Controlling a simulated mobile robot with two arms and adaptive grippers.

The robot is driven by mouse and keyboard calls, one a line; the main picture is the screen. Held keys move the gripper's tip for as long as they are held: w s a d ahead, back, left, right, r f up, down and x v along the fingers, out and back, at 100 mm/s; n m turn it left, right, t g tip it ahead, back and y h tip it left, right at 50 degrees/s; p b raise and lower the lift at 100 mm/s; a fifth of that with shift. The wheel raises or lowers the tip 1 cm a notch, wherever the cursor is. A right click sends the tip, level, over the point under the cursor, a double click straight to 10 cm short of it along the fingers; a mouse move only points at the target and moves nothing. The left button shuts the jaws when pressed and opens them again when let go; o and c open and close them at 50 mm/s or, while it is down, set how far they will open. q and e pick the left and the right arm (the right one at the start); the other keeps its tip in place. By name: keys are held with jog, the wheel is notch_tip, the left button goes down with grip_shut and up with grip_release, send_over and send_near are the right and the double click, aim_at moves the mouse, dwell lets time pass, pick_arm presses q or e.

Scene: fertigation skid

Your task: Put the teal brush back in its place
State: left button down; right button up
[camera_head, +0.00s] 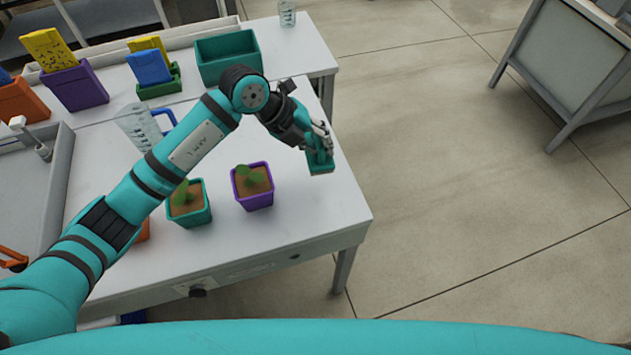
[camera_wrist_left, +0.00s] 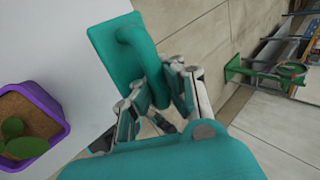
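The teal brush (camera_head: 320,168) is at the right edge of the white table, below my left gripper (camera_head: 317,140). In the left wrist view, the brush (camera_wrist_left: 105,42) shows a flat rectangular block with a raised loop handle. My left gripper's fingers (camera_wrist_left: 157,92) lie on both sides of the handle and look closed on it. The brush's underside is hidden, so I cannot tell whether it touches the table. My right gripper is in neither view.
A purple pot (camera_head: 254,201) and a teal pot (camera_head: 188,219) with plants stand near the table's front. A teal bin (camera_head: 228,55), a green tray (camera_head: 160,86), a purple holder (camera_head: 74,88) and a clear jug (camera_head: 135,124) stand farther back.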

pick_arm(q)
jog(key=shift+w+a+f+n, duration=0.1)
jog(key=shift+w+f+n, duration=0.05)
jog(key=shift+f+n, duration=0.25)
jog(key=shift+t, duration=0.3)
notch_tip(320, 180, down, 10)
jog(key=shift+w+r+p, duration=0.1)
jog(key=shift+p, duration=0.6)
jog(key=c, duration=1.5)
grip_release()
jog(key=b+v, duration=0.1)
jog(key=v, duration=1.1)
jog(key=shift+r, duration=0.1)
